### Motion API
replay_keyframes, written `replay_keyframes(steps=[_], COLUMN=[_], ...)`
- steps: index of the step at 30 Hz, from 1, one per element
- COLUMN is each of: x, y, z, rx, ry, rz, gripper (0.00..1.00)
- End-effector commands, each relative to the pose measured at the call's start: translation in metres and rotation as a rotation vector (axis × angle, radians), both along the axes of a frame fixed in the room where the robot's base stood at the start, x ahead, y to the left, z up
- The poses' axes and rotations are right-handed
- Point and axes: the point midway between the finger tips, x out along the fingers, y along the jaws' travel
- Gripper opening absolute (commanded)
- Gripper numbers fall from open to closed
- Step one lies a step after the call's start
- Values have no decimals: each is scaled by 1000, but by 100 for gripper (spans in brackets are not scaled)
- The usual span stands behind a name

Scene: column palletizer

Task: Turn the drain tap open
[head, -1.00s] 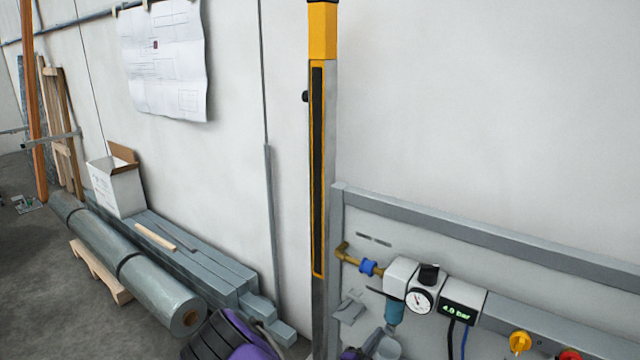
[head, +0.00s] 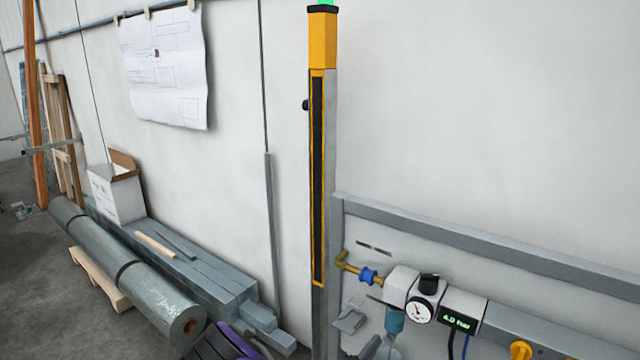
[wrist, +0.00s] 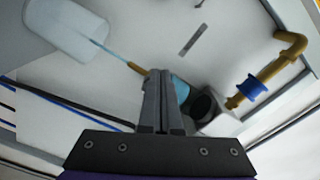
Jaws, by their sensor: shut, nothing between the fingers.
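The drain tap looks to be the small brass piece (wrist: 138,68) just left of my fingertips in the wrist view. It sits by the light-blue bowl (wrist: 181,90), which is partly hidden behind my fingers. A thin light-blue line, stream or hose, runs from the brass piece to a white cup (wrist: 68,30). My gripper (wrist: 160,73) is shut and empty, its tips close beside the brass piece; I cannot tell whether they touch. In the head view the blue bowl (head: 394,320) hangs under the regulator (head: 402,287); the tap is not clear there.
A gauge (head: 421,311) and a display reading 4.0 bar (head: 462,317) sit right of the regulator. A brass elbow (head: 346,262) with a blue fitting (head: 369,276) is left of it. A yellow knob (head: 521,350) is at right. Grey beams (head: 190,265) lie at left.

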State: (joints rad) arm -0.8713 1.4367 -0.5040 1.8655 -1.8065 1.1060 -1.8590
Motion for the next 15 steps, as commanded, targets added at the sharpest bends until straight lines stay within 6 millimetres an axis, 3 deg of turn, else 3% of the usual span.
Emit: replay_keyframes(steps=[15], x=[-45], y=[33], z=[1], rx=[0], ry=[1], rz=[2], gripper=[0])
